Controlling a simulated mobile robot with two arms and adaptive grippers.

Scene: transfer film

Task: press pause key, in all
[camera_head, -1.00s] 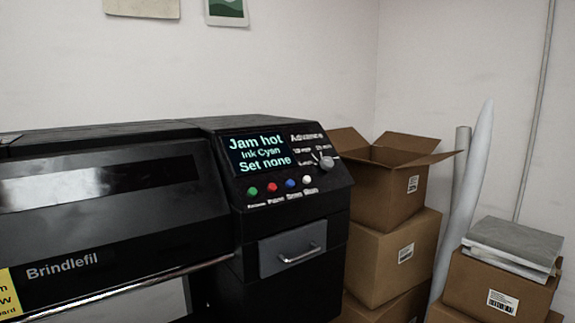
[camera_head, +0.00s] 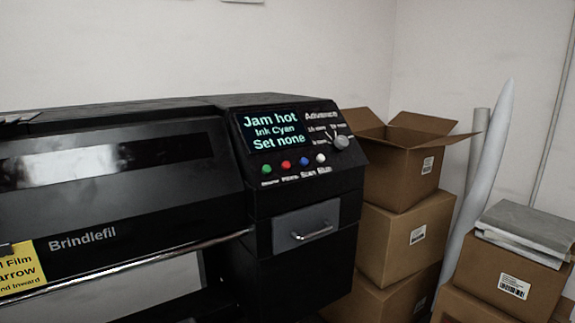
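A row of small round keys sits on the black printer's control panel, below the screen. The small label under the red key seems to read "Pause", but the lettering is blurred. The lit screen (camera_head: 272,131) reads "Jam hot, Ink Cyan, Set none". Right of it is an "Advance" dial with a grey knob (camera_head: 341,142). Neither of my grippers is in view, and nothing covers the keys.
The printer (camera_head: 110,215) fills the left, with a front bar and a yellow notice (camera_head: 20,270). A drawer with a handle (camera_head: 312,234) lies below the keys. Stacked cartons (camera_head: 403,235), an open carton (camera_head: 400,170) and leaning rolls (camera_head: 487,165) stand to the right.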

